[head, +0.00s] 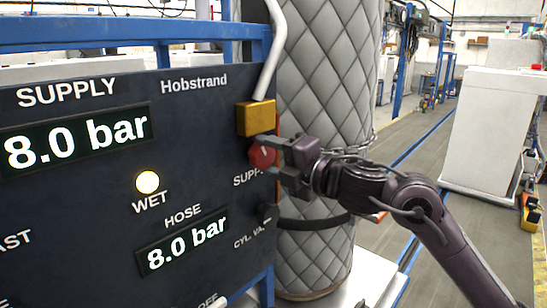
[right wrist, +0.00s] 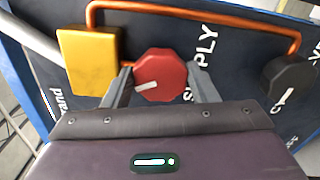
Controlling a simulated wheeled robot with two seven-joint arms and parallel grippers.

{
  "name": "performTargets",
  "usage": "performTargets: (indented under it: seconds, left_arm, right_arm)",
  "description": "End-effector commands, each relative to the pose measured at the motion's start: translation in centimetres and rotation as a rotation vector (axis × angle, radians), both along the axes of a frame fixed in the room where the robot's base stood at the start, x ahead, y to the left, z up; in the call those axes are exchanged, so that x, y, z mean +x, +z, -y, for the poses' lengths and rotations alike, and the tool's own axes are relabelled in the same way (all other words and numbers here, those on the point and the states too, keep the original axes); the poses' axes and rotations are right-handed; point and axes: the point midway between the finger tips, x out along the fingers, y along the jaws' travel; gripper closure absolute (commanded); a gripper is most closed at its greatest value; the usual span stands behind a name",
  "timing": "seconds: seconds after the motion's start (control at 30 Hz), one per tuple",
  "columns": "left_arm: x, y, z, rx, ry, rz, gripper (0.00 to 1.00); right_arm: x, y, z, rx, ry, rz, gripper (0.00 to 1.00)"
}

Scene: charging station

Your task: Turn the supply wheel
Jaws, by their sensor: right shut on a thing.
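The supply wheel is a red faceted knob (head: 262,155) on the dark panel (head: 95,190), just below a yellow block. In the right wrist view the red knob (right wrist: 160,75) sits between the two fingers, with a white mark pointing left and slightly down. My right gripper (head: 264,156) reaches in from the right and is shut on the knob, one finger on each side. The right wrist view also shows the gripper (right wrist: 160,88) from behind. The panel reads SUPPLY 8.0 bar and HOSE 8.0 bar, and the WET lamp (head: 147,182) is lit. My left gripper is out of view.
The yellow block (head: 256,118) with a pale pipe (head: 270,50) is just above the knob. A black knob (head: 267,214) is below it. A quilted grey cylinder (head: 325,80) with a chain stands right behind my gripper. Open floor lies to the right.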

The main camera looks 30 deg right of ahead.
Motion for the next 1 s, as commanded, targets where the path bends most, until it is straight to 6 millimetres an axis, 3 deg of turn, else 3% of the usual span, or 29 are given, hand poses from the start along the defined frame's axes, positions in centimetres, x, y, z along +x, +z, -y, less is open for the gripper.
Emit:
performTargets:
  seconds: [0.5,1.0]
  left_arm:
    - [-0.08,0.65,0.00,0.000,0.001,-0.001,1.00]
    - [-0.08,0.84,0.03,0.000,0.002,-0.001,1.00]
  right_arm:
    - [-0.03,0.08,-0.11,0.367,0.005,-0.126,0.70]
    - [-0.04,0.17,-0.07,0.465,0.005,-0.156,0.70]
